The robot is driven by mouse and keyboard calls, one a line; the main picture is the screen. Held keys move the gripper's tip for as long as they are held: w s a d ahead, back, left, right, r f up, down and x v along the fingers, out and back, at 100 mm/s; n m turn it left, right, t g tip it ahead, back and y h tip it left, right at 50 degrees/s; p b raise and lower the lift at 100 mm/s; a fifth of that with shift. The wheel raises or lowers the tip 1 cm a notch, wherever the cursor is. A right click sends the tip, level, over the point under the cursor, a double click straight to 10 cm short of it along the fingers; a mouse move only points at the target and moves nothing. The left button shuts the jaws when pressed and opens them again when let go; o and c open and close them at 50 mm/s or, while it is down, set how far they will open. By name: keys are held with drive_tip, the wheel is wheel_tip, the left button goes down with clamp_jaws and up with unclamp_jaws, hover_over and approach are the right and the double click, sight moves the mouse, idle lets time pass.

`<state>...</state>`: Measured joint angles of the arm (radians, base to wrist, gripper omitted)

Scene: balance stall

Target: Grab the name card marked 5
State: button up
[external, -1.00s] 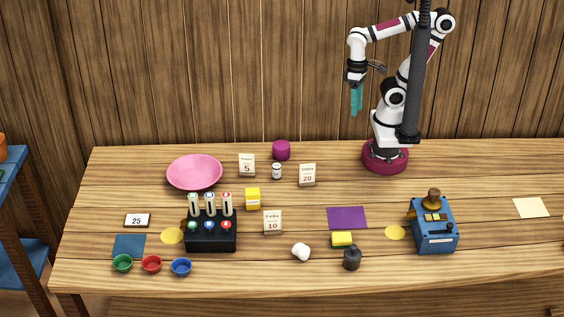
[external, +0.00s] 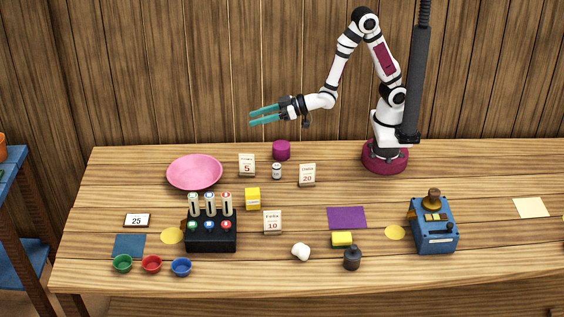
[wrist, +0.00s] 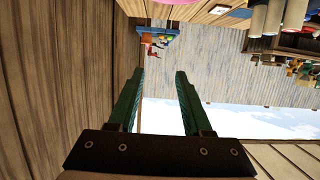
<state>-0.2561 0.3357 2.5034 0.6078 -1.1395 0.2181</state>
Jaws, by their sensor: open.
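The name card marked 5 (external: 247,166) stands upright on the table, just right of the pink plate (external: 194,172) in the external view. My gripper (external: 250,116) is above and behind it, pointing left with its teal fingers apart and empty. In the wrist view my gripper (wrist: 160,82) shows both fingers spread with nothing between them. I cannot make out the card marked 5 in the wrist view.
A magenta cup (external: 281,150), a small white jar (external: 277,172) and the card marked 20 (external: 307,174) stand right of the card. A yellow box (external: 252,198) and the card marked 10 (external: 272,222) are in front. A black pen stand (external: 211,236) is front left.

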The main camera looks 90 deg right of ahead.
approach(247, 165)
drive_tip(key=w, duration=0.1)
drive_tip(key=w+r, duration=0.1)
drive_tip(key=w, duration=0.3)
drive_tip(key=shift+w+d+r, duration=0.1)
drive_tip(key=shift+d+r, duration=0.1)
drive_tip(key=shift+r, duration=0.1)
drive_tip(key=x, duration=0.7)
drive_tip(key=shift+w+f, duration=0.15)
drive_tip(key=shift+w, duration=0.2)
clamp_jaws()
